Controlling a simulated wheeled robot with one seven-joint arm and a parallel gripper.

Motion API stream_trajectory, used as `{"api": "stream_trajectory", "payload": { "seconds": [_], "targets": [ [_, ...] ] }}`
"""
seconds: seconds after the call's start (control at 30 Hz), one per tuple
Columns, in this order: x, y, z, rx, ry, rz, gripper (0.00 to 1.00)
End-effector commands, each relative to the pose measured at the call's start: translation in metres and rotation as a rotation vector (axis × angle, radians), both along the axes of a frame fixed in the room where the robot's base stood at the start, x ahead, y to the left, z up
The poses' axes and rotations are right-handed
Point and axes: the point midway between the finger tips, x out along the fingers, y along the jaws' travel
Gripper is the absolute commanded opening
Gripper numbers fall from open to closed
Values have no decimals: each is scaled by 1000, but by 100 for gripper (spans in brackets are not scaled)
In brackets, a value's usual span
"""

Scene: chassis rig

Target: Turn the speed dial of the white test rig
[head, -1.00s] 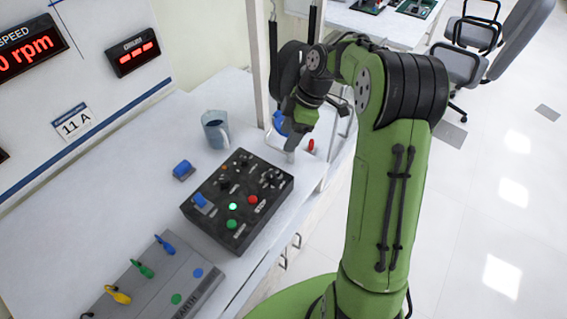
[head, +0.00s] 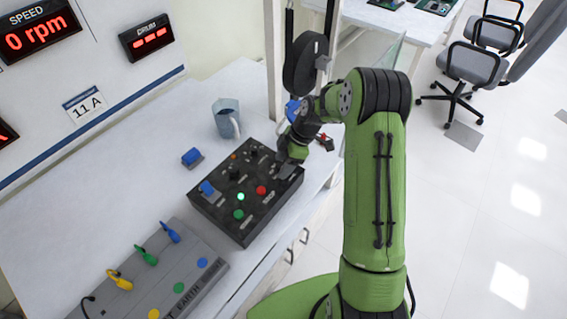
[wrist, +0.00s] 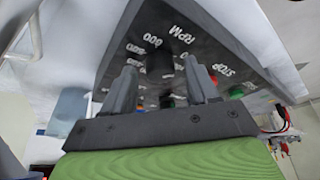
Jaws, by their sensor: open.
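The black control box (head: 246,190) sits on the white bench, with knobs, a lit green button and a red button on top. My gripper (head: 293,152) is over its far right end, fingers pointing down. In the wrist view my gripper (wrist: 160,66) is open, with a grey finger on either side of a dark knob (wrist: 160,60). Numbers and the letters RPM are printed around this knob. I cannot tell whether the fingers touch it. My gripper hides this knob in the head view. The speed display (head: 37,30) on the white panel reads 0 rpm.
A blue-grey mug (head: 226,118) and a small blue-topped switch (head: 191,157) stand on the bench behind the box. A grey earth box (head: 160,270) with coloured plugs lies at front left. A dark post stands beyond my gripper.

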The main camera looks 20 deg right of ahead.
Motion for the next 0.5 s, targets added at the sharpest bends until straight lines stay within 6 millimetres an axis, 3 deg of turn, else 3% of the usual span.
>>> {"api": "stream_trajectory", "payload": {
  "seconds": [0.23,0.5],
  "targets": [
    [0,1,-1,0,0,1,59],
    [0,1,-1,0,0,1,19]
  ]
}}
